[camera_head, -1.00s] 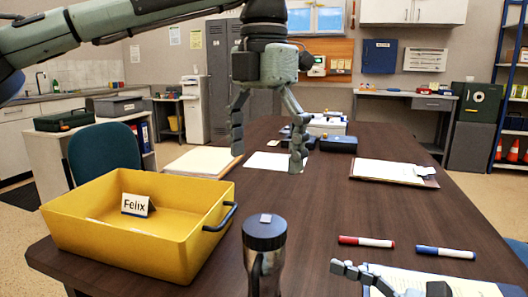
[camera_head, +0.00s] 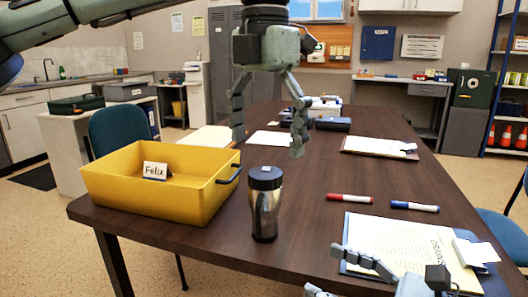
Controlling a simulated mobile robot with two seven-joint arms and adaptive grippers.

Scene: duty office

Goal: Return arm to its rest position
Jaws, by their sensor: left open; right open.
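My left gripper (camera_head: 267,145) hangs from the arm that comes in from the left. Its fingers point down, spread and empty, in the air over the dark wooden table (camera_head: 330,185), in line with the space beyond the steel tumbler (camera_head: 265,205). My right gripper (camera_head: 385,266) shows only in part at the bottom right edge. Its fingers are apart, low in the view, in front of the printed sheet on a blue clipboard (camera_head: 400,240). I see nothing held in it. The rest of the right arm is out of view.
A yellow bin (camera_head: 200,199) with a "Felix" card (camera_head: 155,171) stands at the table's left end. A red marker (camera_head: 350,198) and a blue marker (camera_head: 414,206) lie right of the tumbler. Another clipboard (camera_head: 378,146) lies farther back. Blue chairs (camera_head: 122,135) stand at both sides.

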